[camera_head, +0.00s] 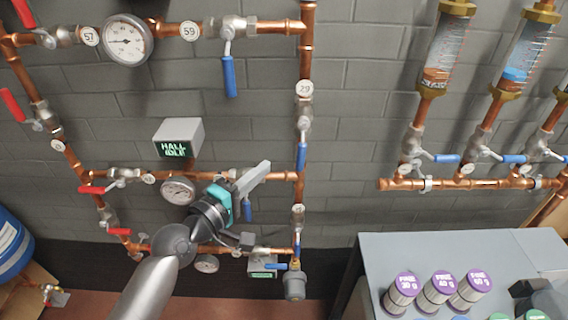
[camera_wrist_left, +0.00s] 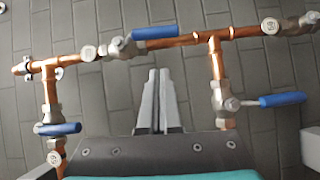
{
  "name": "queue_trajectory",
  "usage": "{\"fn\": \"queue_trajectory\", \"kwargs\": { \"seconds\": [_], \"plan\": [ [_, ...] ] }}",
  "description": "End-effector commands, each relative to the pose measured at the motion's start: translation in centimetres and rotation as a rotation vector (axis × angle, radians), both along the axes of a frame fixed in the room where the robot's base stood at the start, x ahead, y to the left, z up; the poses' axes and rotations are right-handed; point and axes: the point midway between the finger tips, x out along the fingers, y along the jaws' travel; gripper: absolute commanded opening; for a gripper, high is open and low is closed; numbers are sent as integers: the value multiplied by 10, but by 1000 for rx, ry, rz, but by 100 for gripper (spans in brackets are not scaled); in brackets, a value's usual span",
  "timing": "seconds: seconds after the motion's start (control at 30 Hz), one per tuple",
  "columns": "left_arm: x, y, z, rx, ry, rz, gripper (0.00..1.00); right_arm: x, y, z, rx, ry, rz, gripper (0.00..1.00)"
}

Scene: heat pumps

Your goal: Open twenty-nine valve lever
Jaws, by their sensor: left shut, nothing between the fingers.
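The twenty-nine tag (camera_head: 305,88) sits on the right vertical copper pipe. Below it is the valve (camera_head: 303,118), whose blue lever (camera_head: 301,157) hangs down along the pipe. In the left wrist view this lever (camera_wrist_left: 155,33) lies alongside the pipe beyond my fingertips, with its valve (camera_wrist_left: 122,47) to its left. My left gripper (camera_head: 264,168) is shut and empty, left of the lever and apart from it in the picture; its closed fingers (camera_wrist_left: 159,74) point toward the lever. The exact depth gap cannot be told. My right gripper is not in view.
A blue lever (camera_head: 248,208) hangs near my left gripper, under the middle pipe. The lever by the 59 tag (camera_head: 190,30) also hangs down. A gauge (camera_head: 178,190) and a grey display box (camera_head: 178,137) are to the left. A grey cabinet (camera_head: 400,250) stands lower right.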

Motion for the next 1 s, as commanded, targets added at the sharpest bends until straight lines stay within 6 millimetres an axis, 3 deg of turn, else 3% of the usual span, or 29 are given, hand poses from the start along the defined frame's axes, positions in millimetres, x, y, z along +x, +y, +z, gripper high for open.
{"fn": "queue_trajectory", "kwargs": {
  "seconds": [0.1, 0.4, 1.0],
  "plan": [
    [19, -13, 0, -3, -1, 0, 0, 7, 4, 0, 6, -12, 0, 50],
    [24, -46, -2, -2, 0, 1, 0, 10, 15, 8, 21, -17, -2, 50],
    [25, -55, -6, -27, 0, 0, 0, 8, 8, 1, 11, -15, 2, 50]
  ]
}}
